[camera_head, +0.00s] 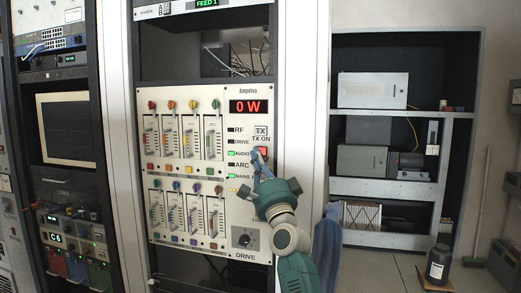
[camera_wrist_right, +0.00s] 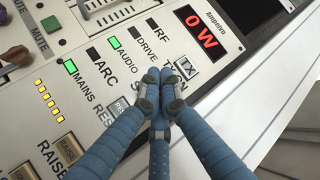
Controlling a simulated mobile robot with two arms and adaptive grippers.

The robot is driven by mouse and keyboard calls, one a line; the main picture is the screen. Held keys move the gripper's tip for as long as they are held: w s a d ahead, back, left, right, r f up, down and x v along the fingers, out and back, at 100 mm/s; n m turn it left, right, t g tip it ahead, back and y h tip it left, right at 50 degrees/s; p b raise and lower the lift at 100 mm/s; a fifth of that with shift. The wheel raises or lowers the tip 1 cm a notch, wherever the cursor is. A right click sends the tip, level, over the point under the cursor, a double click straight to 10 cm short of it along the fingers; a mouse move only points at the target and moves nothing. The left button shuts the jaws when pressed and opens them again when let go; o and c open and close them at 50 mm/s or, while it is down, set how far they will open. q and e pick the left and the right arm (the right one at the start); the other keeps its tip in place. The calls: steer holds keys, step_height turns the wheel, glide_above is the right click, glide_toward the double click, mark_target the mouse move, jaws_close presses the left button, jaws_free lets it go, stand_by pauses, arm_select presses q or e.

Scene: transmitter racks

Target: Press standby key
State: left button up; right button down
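The Ampolvo transmitter panel (camera_head: 239,196) fills the middle of the head view and also shows in the right wrist view (camera_wrist_right: 88,88). A red key (camera_head: 263,151) sits just below the TX ON key (camera_head: 261,131), partly covered by my fingers. No standby label is readable on it. My right gripper (camera_head: 256,160) is in front of this key. In the right wrist view its blue fingers (camera_wrist_right: 158,78) meet at the tips just below the TX key (camera_wrist_right: 185,67) and hide what lies beneath. They hold nothing visible. I cannot tell whether they touch the panel. My left gripper is not in view.
The red display (camera_head: 250,107) reads 0 W. The AUDIO and MAINS lamps are green. Rows of sliders (camera_head: 184,135) fill the panel's left side. A DRIVE knob (camera_head: 244,239) is below my wrist. White rack posts flank the panel. Shelves (camera_head: 392,190) stand at the right.

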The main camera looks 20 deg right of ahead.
steer(key=shift+s, duration=0.15)
steer(key=s+a+p, duration=0.1)
steer(key=s, duration=0.1)
steer(key=s+a+p, duration=0.2)
steer(key=shift+p, duration=0.3)
stand_by(0.8)
